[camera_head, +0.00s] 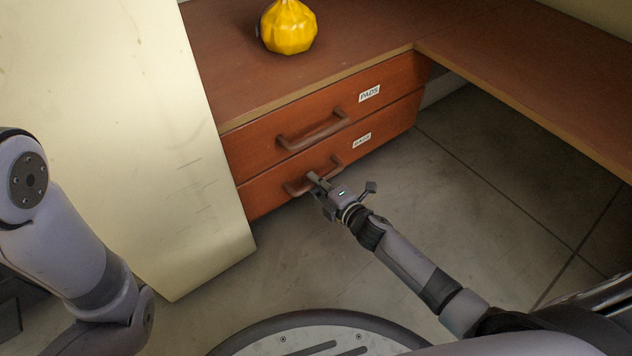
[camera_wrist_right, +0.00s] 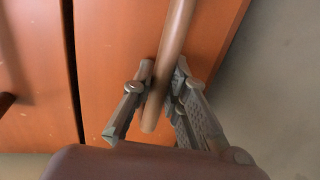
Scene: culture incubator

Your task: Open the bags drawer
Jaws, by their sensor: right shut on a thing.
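The lower drawer (camera_head: 262,190) is a reddish-brown wooden front with a white label that seems to read BAGS (camera_head: 362,140). It looks flush with the drawer above. Its brown bar handle (camera_head: 333,165) stands out from the front. In the right wrist view the handle (camera_wrist_right: 175,50) passes between the two fingers (camera_wrist_right: 160,85). My left arm shows at the left edge of the head view, but its gripper is out of the picture.
The upper drawer (camera_head: 300,115), labelled PADS (camera_head: 369,93), has a similar handle (camera_head: 313,132). A yellow faceted object (camera_head: 288,27) stands on the desktop (camera_head: 225,60). A cream panel (camera_head: 130,130) stands left of the drawers. Grey floor (camera_head: 400,195) in front is clear.

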